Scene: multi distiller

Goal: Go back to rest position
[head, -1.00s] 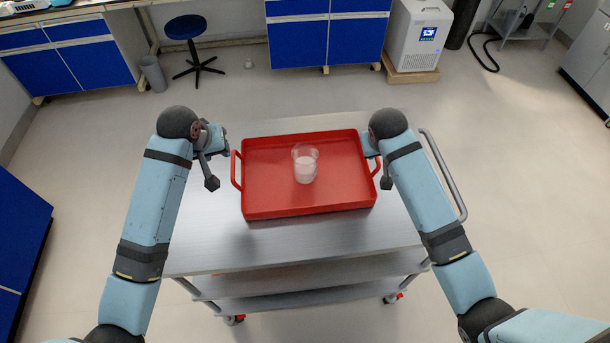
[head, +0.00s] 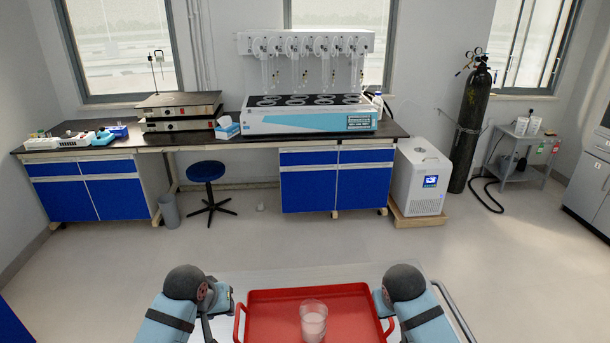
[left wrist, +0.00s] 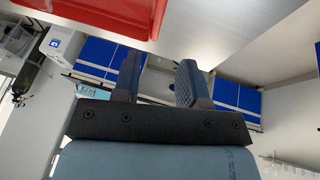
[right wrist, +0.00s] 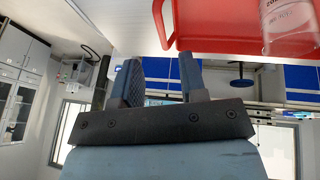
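A red tray (head: 270,325) lies on a metal trolley (head: 300,275) at the bottom of the head view, its near part cut off. A clear beaker (head: 313,318) with pale contents stands in it. My left gripper (left wrist: 158,78) is beside the tray's left handle, with its fingers apart and nothing between them. My right gripper (right wrist: 160,76) is beside the tray's right side, also open and empty. The tray and beaker (right wrist: 288,28) also show in the right wrist view. Both grippers are mostly hidden behind my wrists in the head view.
A long bench (head: 230,139) by the far wall carries a multi-position distiller (head: 306,115) and hot plates (head: 180,110). A blue stool (head: 206,172), a white chiller (head: 420,180) and a dark gas cylinder (head: 470,130) stand along it. The floor (head: 300,235) between trolley and bench is largely clear.

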